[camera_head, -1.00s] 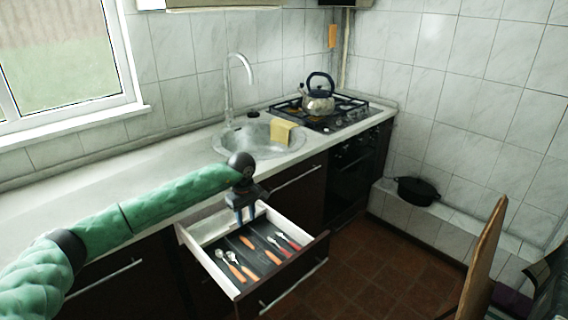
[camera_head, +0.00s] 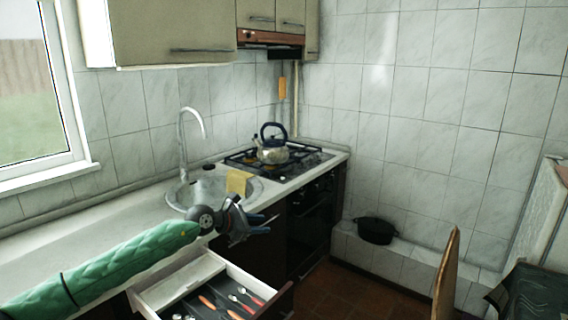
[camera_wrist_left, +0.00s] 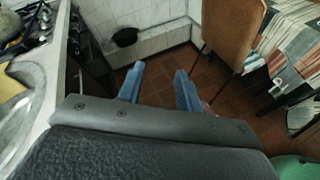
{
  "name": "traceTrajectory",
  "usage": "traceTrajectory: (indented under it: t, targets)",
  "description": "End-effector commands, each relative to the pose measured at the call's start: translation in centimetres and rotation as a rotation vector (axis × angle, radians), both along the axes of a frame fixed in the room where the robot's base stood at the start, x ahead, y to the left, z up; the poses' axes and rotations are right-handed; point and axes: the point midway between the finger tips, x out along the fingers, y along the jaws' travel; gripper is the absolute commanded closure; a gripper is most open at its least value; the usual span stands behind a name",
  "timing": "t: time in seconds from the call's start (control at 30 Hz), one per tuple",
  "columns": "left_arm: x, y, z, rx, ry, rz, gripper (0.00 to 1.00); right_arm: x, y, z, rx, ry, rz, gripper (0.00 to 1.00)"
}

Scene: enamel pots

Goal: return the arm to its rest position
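My left arm in its green sleeve (camera_head: 120,268) reaches in from the left along the counter. My left gripper (camera_head: 262,224) is in the air above the open drawer (camera_head: 172,290), near the counter's front edge, pointing right. In the left wrist view its two blue fingers (camera_wrist_left: 158,85) stand apart with nothing between them, only floor behind. The drawer holds several utensils with orange and red handles. My right gripper is not in view.
The sink (camera_head: 205,190) with a yellow cloth (camera_head: 238,181) lies behind the gripper. A kettle (camera_head: 271,150) stands on the gas stove (camera_head: 300,163). A black pot (camera_head: 376,231) sits on the tiled ledge. A chair back (camera_head: 446,275) stands at right. Floor between is clear.

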Motion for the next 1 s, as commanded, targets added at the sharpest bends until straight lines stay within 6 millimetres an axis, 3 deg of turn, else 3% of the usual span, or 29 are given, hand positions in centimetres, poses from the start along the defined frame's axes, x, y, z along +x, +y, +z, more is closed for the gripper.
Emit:
traceTrajectory:
  t: [0.2,0.4,0.5,0.6,0.73,0.83,1.0]
  targets:
    - [-0.2,-2.0,10.8,-0.491,0.028,0.105,0.65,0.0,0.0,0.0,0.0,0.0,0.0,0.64]
    - [-1.2,-1.6,20.8,-0.96,0.101,0.173,0.65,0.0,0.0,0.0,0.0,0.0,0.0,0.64]
    - [-1.9,-0.5,24.5,-1.196,0.161,0.207,0.65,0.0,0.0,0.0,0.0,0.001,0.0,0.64]
    - [-2.6,0.9,27.0,-1.429,0.238,0.245,0.65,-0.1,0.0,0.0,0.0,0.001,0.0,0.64]
    - [-3.6,3.2,28.3,-1.725,0.361,0.312,0.65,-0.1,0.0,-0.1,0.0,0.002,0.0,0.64]
    - [-4.3,5.0,27.7,-1.944,0.473,0.384,0.65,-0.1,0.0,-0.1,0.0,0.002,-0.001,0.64]
    - [-6.2,7.6,23.5,-2.291,0.689,0.569,0.65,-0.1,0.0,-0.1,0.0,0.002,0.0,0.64]
